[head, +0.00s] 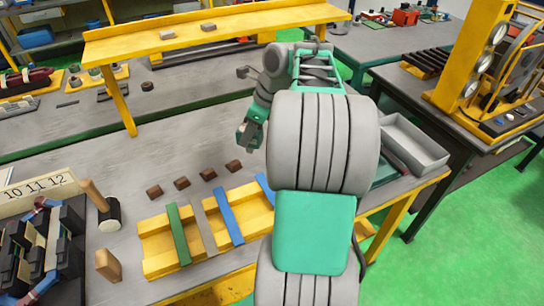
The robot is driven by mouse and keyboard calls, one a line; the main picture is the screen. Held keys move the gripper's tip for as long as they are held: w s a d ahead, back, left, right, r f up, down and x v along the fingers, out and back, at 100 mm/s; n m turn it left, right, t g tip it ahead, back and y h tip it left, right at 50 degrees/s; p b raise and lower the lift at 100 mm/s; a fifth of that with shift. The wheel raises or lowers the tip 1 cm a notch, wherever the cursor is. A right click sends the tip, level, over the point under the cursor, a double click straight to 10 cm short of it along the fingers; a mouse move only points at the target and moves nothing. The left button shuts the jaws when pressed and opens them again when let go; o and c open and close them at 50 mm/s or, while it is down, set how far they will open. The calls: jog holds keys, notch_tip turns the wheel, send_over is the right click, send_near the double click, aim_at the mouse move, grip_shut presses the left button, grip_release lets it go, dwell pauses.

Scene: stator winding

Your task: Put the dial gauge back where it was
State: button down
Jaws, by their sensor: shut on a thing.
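My gripper (248,136) is at the end of my arm, low over the grey bench (165,115), behind the yellow fixture. It is small in the view and partly covered by its own wrist. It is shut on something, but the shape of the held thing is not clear. I cannot make out a dial gauge anywhere on the bench, and I cannot tell from this view whether the held thing is the gauge.
A yellow shelf (215,28) crosses the bench behind my arm. A yellow fixture (158,262) with coloured strips, several brown blocks (181,183), a mallet (109,214) and a stator-like assembly (35,258) stand left of my arm. A grey tray (428,152) lies right.

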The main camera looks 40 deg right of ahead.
jog(key=shift+m, duration=0.4)
jog(key=w+d+f, duration=0.2)
jog(key=d+f, duration=0.2)
jog(key=w+d+f, duration=0.2)
jog(key=d+f, duration=0.2)
jog(key=d, duration=0.1)
jog(key=w+d+f+p, duration=0.1)
jog(key=w+d+f, duration=0.1)
jog(key=d+f, duration=0.2)
jog(key=shift+d+f, duration=0.3)
jog(key=shift+f, duration=0.2)
jog(key=shift+f, duration=0.1)
jog(key=shift+f, duration=0.45)
jog(key=c, duration=0.9)
grip_release()
jog(key=shift+s, duration=0.1)
